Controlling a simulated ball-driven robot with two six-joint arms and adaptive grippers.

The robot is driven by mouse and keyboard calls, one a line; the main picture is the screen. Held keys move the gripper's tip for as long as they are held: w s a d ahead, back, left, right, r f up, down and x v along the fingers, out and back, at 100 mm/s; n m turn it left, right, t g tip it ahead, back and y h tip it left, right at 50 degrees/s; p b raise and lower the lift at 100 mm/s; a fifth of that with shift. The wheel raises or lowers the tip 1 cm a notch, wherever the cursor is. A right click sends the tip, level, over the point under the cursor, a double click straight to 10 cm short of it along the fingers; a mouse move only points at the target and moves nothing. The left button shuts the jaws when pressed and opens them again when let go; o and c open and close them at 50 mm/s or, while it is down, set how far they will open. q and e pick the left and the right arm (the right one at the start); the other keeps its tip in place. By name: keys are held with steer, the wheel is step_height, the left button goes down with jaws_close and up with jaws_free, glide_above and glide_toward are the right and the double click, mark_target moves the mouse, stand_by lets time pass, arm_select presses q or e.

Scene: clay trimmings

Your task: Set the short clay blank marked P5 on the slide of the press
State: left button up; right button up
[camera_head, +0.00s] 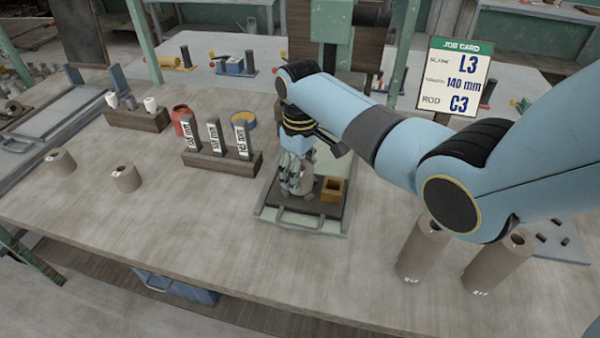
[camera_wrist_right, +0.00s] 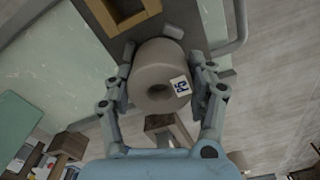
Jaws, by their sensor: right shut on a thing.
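The short clay blank marked P5 (camera_wrist_right: 163,78) is grey-brown with a hole in its end and a white label. My right gripper (camera_head: 296,186) is shut around it, one finger on each side in the right wrist view. In the head view the blank (camera_head: 307,180) shows only partly behind the fingers, upright over the dark board of the press slide (camera_head: 318,208). I cannot tell whether its bottom touches the board. A yellow square block with an opening (camera_head: 334,189) sits on the board beside the blank, and shows in the right wrist view too. My left gripper is out of view.
Two short blanks (camera_head: 126,178) stand at the left and two tall ones (camera_head: 425,250) at the right. A dark rack of labelled gauges (camera_head: 222,162) stands left of the slide. The job card (camera_head: 455,77) is behind my right arm. The front middle of the table is clear.

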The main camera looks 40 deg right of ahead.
steer(key=shift+f, duration=0.2)
steer(key=o, duration=1.4)
steer(key=shift+f, duration=0.15)
steer(key=shift+c, duration=0.2)
step_height(320, 180, up, 12)
